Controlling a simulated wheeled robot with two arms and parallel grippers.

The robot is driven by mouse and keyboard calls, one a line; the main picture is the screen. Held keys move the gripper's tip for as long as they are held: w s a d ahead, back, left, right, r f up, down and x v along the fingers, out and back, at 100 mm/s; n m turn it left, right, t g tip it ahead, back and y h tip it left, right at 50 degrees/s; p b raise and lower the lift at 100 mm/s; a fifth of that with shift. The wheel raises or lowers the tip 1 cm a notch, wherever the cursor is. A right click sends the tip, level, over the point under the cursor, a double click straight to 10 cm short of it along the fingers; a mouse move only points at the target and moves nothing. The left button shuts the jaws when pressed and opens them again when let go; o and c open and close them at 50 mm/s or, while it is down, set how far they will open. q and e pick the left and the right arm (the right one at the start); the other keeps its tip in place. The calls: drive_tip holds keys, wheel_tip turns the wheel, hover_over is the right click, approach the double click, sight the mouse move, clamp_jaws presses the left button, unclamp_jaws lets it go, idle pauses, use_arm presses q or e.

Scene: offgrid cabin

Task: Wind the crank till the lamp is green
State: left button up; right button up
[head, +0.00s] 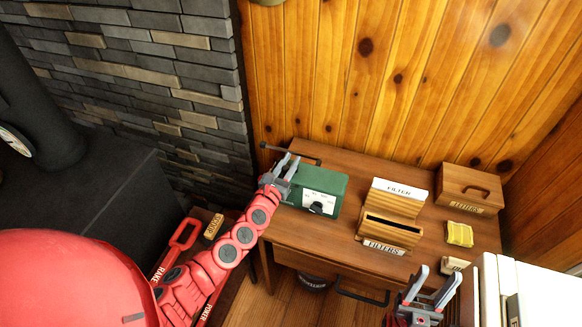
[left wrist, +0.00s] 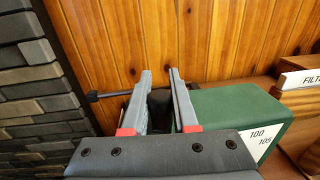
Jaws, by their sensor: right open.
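The green crank box (head: 318,190) stands at the left end of the wooden desk; it also shows in the left wrist view (left wrist: 235,108). Its front has a white scale plate with a dark part at its lower edge. I cannot make out a lamp or its colour. My right gripper (head: 435,285) is open and empty at the desk's front.
A dark stove (head: 90,200) stands left. A white appliance (head: 500,290) is at front right. Wood wall lies close behind the crank.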

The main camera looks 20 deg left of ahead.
use_arm(q)
clamp_jaws()
drive_tip(key=shift+f+b, duration=0.15)
drive_tip(key=shift+b, duration=0.35)
drive_tip(key=shift+w+m+h+b, duration=0.1)
drive_tip(key=shift+m+h+b, duration=0.9)
drive_tip(key=shift+b, duration=1.6)
